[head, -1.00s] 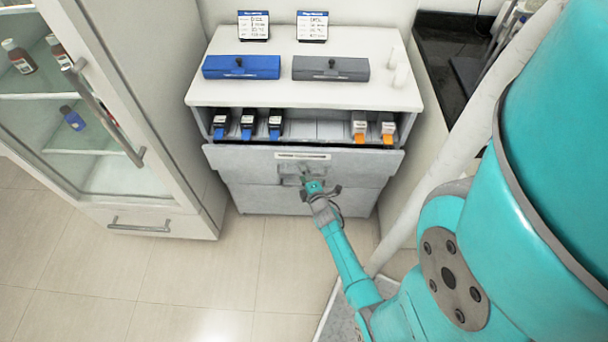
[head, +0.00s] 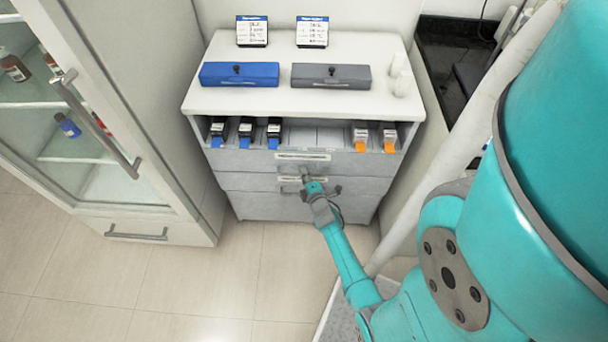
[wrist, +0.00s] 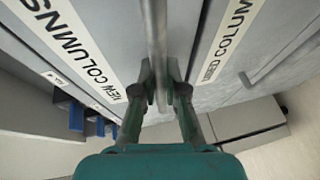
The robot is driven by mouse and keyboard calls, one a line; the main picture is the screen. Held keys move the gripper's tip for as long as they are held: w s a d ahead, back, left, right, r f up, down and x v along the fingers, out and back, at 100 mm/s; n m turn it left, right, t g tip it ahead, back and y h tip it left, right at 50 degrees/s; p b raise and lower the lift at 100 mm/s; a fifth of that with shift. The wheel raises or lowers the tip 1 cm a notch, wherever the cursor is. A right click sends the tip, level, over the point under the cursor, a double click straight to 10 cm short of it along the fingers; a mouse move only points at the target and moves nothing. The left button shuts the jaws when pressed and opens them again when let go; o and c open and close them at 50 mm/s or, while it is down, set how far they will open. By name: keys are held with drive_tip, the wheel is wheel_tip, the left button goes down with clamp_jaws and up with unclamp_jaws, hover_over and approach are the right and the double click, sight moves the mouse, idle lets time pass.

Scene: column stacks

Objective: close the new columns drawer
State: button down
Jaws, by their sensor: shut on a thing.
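The new columns drawer (head: 235,161) is the upper grey drawer of the white cabinet. Its front looks level, or nearly so, with the drawer below in the head view; I cannot tell whether a small gap is left. Its label reads NEW COLUMNS in the wrist view (wrist: 105,80). My gripper (head: 306,178) is in front of the drawers. In the wrist view my gripper (wrist: 162,88) is shut on the drawer's grey bar handle (wrist: 157,30), with one finger on each side. The used columns drawer (wrist: 222,55) is to the right there, just below the new columns drawer in the head view (head: 245,183).
Blue-tipped columns (head: 245,133) and orange-tipped columns (head: 389,138) stand in the bay above the drawer. A blue box (head: 240,75) and a grey box (head: 331,77) lie on top. A glass-door cabinet (head: 110,120) stands left. The floor (head: 180,280) in front is clear.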

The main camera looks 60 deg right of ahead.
drive_tip(key=shift+d, duration=0.1)
drive_tip(key=c, duration=1.2)
unclamp_jaws()
drive_tip(key=shift+w+d, duration=0.1)
drive_tip(key=v, duration=1.2)
